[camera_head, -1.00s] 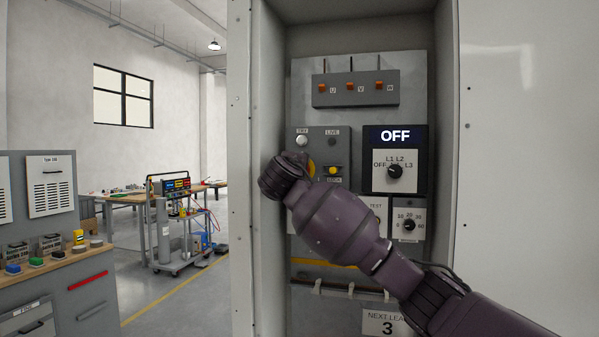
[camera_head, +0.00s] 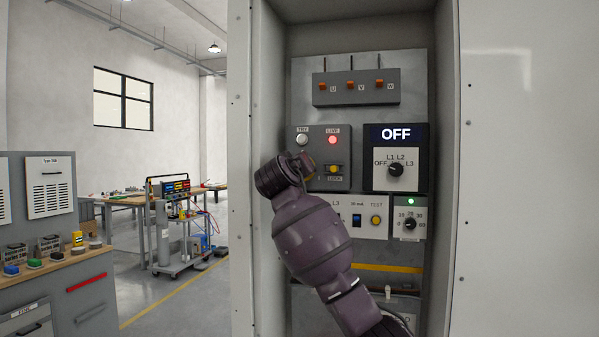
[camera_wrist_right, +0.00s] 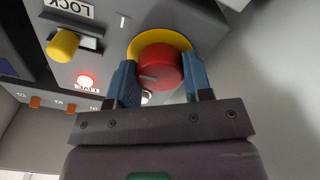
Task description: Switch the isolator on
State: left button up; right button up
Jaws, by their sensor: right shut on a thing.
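The isolator's red round knob (camera_wrist_right: 160,66) sits on a yellow disc (camera_wrist_right: 176,40) in the right wrist view. My right gripper (camera_wrist_right: 160,84) has its blue fingers on both sides of the knob and is shut on it. In the head view my right gripper (camera_head: 303,163) is at the lower left of the grey isolator panel (camera_head: 343,150) and hides most of the knob. The LIVE lamp (camera_head: 333,140) glows red; it also glows in the wrist view (camera_wrist_right: 85,80). A yellow knob (camera_head: 333,169) sits by the LOCK label. My left gripper is not in view.
The cabinet's side wall (camera_head: 268,90) stands close left of my right gripper. A black selector panel (camera_head: 396,157) reading OFF is to the right. Below are a test panel and a dial (camera_head: 409,224) with a green lamp lit. Orange toggles (camera_head: 350,86) are above.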

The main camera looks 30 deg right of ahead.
jog(key=shift+f+m, duration=0.15)
jog(key=shift+m, duration=0.35)
jog(key=o, duration=0.9)
jog(key=shift+o, duration=0.2)
jog(key=v, duration=1)
jog(key=shift+s+a+b, duration=0.2)
jog(key=shift+a+b, duration=0.15)
jog(key=shift+a, duration=0.05)
